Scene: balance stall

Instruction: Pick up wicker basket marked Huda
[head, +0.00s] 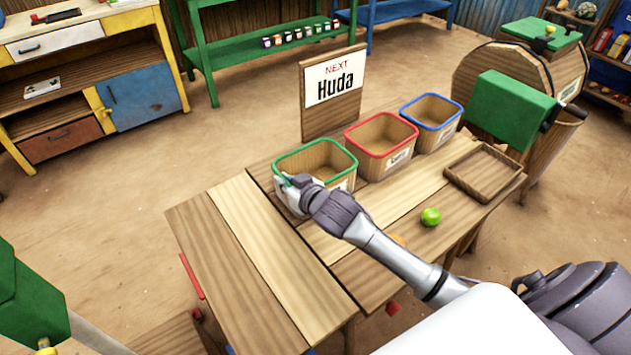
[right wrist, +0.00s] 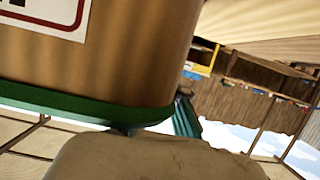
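A wicker basket with a green rim (head: 290,158) stands at the left end of a row on the wooden table. Its front label is partly covered by my right arm, so I cannot read the name. In the right wrist view the basket wall (right wrist: 130,60) fills the upper left, with a cropped red-framed label. My right gripper (head: 290,191) is at the basket's near left corner, by the rim. Its fingers are mostly hidden, so whether they grip the rim is unclear. A sign (head: 334,88) behind reads "NEXT Huda". My left gripper is not in view.
A red-rimmed basket (head: 381,164) and a blue-rimmed basket (head: 434,136) stand to the right, labels too small to read. An empty wooden tray (head: 484,172) and a green fruit (head: 430,217) are on the table. The table's left part (head: 240,250) is bare.

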